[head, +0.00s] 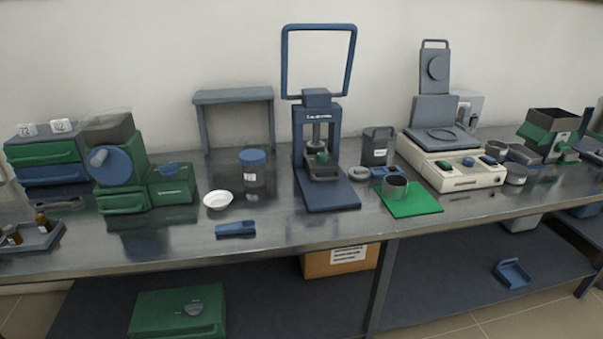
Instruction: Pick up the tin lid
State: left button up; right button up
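A dark grey tin (377,150) with a small label and a handle stands on the metal bench, right of the blue press. A small round grey piece (358,174) lies flat on the bench in front of it and looks like the tin lid. A darker low round piece (384,172) lies just to its right; I cannot tell exactly what it is. Neither of my grippers shows in the head view.
The tall blue press (327,195) stands left of the round piece. A beige instrument (458,181) stands to the right. A blue-capped jar (253,182), white bowl (217,200) and blue block (235,230) are farther left. The bench front below the press is clear.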

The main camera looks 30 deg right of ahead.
aim_at(359, 173)
jog(key=u, duration=1.85)
jog(key=k, duration=1.45)
jog(key=z, duration=1.7)
